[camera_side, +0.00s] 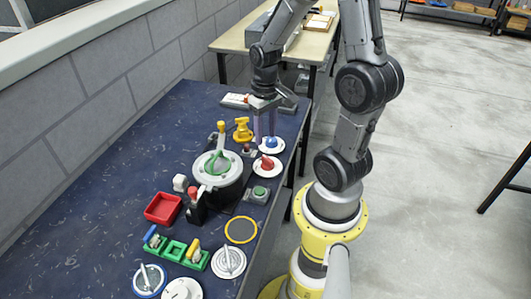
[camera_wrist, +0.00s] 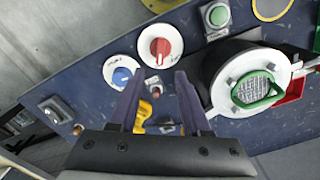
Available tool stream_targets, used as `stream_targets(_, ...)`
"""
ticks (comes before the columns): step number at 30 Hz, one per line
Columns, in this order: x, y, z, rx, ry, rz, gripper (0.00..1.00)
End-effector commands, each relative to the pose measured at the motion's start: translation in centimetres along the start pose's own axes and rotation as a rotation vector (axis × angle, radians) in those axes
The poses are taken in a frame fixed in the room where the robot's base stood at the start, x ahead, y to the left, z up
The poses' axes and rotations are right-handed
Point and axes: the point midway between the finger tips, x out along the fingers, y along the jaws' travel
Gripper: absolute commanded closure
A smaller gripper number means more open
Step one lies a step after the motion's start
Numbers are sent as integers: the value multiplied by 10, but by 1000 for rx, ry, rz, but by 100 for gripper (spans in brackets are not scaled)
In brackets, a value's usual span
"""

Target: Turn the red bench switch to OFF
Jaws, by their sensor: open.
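The red switch (camera_side: 267,164) is a red knob on a round white dial near the right edge of the blue bench. It also shows in the wrist view (camera_wrist: 160,47), with its handle roughly upright in that picture; the dial's lettering is too small to read. My gripper (camera_side: 264,138) points down above the bench, close to the blue knob (camera_side: 271,143) on its own white dial. In the wrist view my gripper (camera_wrist: 160,74) has its fingers apart with nothing held, and the red dial lies just beyond the fingertips. The fingers look apart from the red knob.
A green push button (camera_side: 260,191) sits in front of the red dial. A round vessel with a green handle (camera_side: 218,165) stands to the left. A yellow object (camera_side: 242,129) is behind it. A red tray (camera_side: 163,209) lies farther left.

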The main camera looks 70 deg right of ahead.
Motion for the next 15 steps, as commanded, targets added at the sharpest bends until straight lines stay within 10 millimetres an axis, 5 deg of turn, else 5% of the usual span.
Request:
stream_targets(6, 43, 0, 1, -1, -6, -1, 52)
stream_targets(15, 75, 0, 0, -1, 0, 0, 52)
